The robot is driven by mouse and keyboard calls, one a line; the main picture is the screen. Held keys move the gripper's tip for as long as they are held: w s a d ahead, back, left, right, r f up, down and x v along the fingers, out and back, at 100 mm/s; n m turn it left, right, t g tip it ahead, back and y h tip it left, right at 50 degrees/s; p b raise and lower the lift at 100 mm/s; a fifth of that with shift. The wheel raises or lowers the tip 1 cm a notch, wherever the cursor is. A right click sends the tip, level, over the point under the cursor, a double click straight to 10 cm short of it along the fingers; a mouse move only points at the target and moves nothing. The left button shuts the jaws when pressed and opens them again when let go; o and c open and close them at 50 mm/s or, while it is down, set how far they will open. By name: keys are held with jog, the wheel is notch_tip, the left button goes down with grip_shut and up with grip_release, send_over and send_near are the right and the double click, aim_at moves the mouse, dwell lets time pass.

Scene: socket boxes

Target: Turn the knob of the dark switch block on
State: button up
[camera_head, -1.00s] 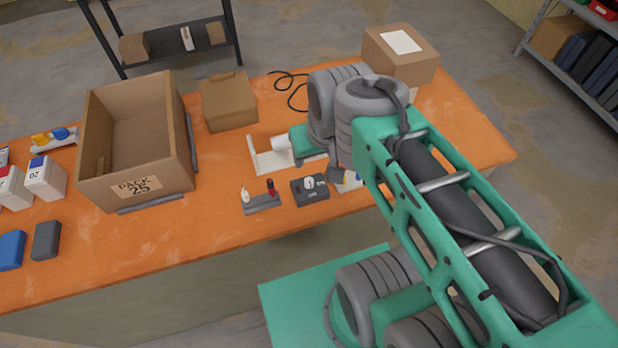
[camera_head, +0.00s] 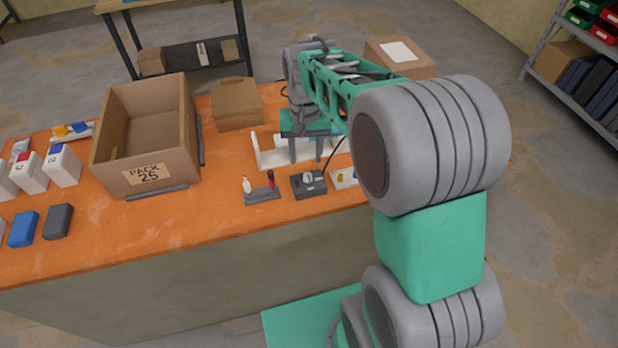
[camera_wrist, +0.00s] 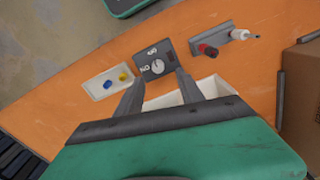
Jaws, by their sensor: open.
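The dark switch block (camera_head: 308,184) lies near the front edge of the orange table, with a pale knob (camera_head: 308,177) on top. In the wrist view the dark switch block (camera_wrist: 148,54) shows its round light knob (camera_wrist: 158,67) and white markings too small to read surely. My gripper (camera_head: 304,157) hangs just behind the block in the head view, fingers pointing down. In the wrist view my gripper (camera_wrist: 160,82) is open, its two grey fingers apart and empty, with the knob beyond and between the fingertips. I cannot tell the knob's exact setting.
A white block with yellow and blue buttons (camera_wrist: 107,82) sits beside the switch block. A grey strip with red and white levers (camera_head: 262,195) stands on its other side. A white fixture (camera_head: 268,158) lies behind, close to my fingers. The open carton (camera_head: 162,178) is farther left.

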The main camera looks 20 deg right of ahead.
aim_at(308, 174)
jog(key=f, duration=0.5)
jog(key=f+p, duration=0.1)
jog(key=f, duration=0.1)
jog(key=shift+w+d+f, duration=0.15)
jog(key=shift+d+f, duration=0.15)
jog(key=shift+c, duration=0.4)
grip_shut()
